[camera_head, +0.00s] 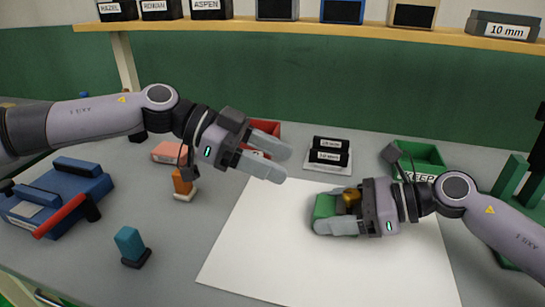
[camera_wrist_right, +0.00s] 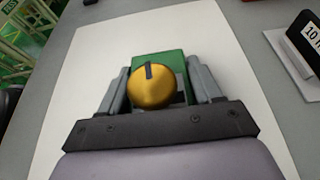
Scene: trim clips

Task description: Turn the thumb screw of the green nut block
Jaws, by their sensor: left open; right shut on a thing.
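The green nut block (camera_head: 324,205) is over the white sheet (camera_head: 290,250). My right gripper (camera_head: 338,215) is shut on the block from its two sides. In the right wrist view the green block (camera_wrist_right: 160,61) sits between both fingers. Its yellow thumb screw (camera_wrist_right: 152,90) faces the camera, with a dark mark near the top of its round head. The thumb screw also shows in the head view (camera_head: 349,196). I cannot tell whether the block touches the sheet. My left gripper (camera_head: 275,162) is open and empty, up and left of the block, with its fingers pointing right.
A red bin (camera_head: 264,127) stands behind my left gripper. A labelled stand (camera_head: 330,153) and a green KEEP bin (camera_head: 425,157) are at the back. At left are a blue fixture with a red handle (camera_head: 62,216), an orange piece (camera_head: 182,183) and a teal piece (camera_head: 131,243). The sheet's front is clear.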

